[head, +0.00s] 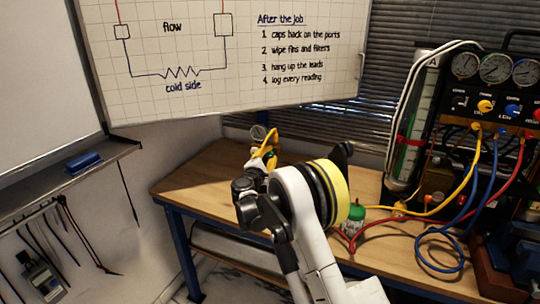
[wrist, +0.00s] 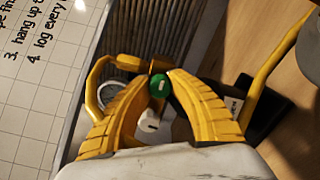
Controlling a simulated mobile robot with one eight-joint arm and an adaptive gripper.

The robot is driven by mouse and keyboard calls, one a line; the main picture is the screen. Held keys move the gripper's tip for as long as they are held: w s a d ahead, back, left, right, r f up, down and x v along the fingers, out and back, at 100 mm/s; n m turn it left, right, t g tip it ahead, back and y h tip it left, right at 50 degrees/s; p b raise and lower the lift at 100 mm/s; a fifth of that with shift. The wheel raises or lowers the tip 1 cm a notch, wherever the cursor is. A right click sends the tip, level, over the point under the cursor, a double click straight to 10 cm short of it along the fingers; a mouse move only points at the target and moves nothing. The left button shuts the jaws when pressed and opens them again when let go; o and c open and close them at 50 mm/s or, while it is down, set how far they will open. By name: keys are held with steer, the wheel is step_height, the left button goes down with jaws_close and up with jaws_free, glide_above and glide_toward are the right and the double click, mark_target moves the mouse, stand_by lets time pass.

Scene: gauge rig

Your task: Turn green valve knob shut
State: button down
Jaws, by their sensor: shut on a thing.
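In the head view my gripper (head: 264,152) is over the far left part of the bench, beside a small round gauge (head: 258,132). My arm and fingers hide most of the valve there, and I cannot tell how far the knob is turned.
The wooden bench (head: 205,180) is mostly clear at left. A manifold panel (head: 495,105) with gauges, yellow, blue and red hoses and a clear cylinder (head: 412,140) stands at right. A small green-topped bottle (head: 355,211) is on the bench. A whiteboard (head: 230,60) hangs behind.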

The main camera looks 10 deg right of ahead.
steer(key=c, duration=1.2)
jaws_free()
steer(key=shift+a, duration=0.1)
steer(key=v, duration=1.2)
